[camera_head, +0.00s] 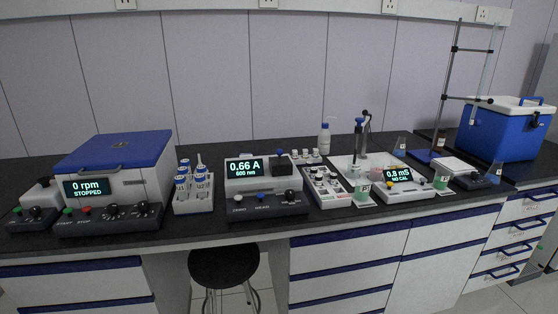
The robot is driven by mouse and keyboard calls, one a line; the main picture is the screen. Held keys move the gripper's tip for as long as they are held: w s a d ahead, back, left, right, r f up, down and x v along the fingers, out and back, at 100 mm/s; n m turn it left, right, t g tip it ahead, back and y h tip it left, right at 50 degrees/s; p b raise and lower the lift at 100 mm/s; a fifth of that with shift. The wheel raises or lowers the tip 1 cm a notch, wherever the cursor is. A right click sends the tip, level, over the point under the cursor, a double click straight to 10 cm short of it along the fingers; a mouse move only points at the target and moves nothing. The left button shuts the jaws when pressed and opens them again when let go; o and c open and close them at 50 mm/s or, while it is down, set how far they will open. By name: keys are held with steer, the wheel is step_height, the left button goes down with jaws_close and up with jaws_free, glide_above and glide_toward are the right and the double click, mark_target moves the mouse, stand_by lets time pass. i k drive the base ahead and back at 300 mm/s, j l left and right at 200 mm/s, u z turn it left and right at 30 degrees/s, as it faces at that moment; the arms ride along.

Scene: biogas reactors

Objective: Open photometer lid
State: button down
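The photometer (234,184) stands near the middle of the bench. It is a light box with a display reading "0.66 A, 600 nm". A small black lid (280,165) sits on its right part, with a dark blue knob on top. The lid looks closed, though it is small in the picture. In front is a dark control panel (266,206) with ZERO and READ buttons and a black dial. My gripper is not in view.
A blue-lidded centrifuge (115,155) and a rack of tubes (193,193) stand to the left. A vial tray (325,187), wash bottle (325,138), conductivity meter (400,188) and clamp stand (448,90) are to the right. A stool (223,265) stands in front, below the bench.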

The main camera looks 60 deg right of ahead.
mark_target(280, 159)
steer(key=i+j+u, duration=0.1)
steer(key=u, duration=0.4)
steer(key=i+j+u, duration=0.15)
steer(key=u, duration=0.3)
steer(key=i+j+z, duration=0.15)
steer(key=z, duration=0.2)
steer(key=j+z, duration=0.1)
steer(key=z, duration=0.3)
steer(key=i+j+z, duration=0.1)
steer(key=z, duration=0.3)
steer(key=j+z, duration=0.1)
steer(key=z, duration=0.3)
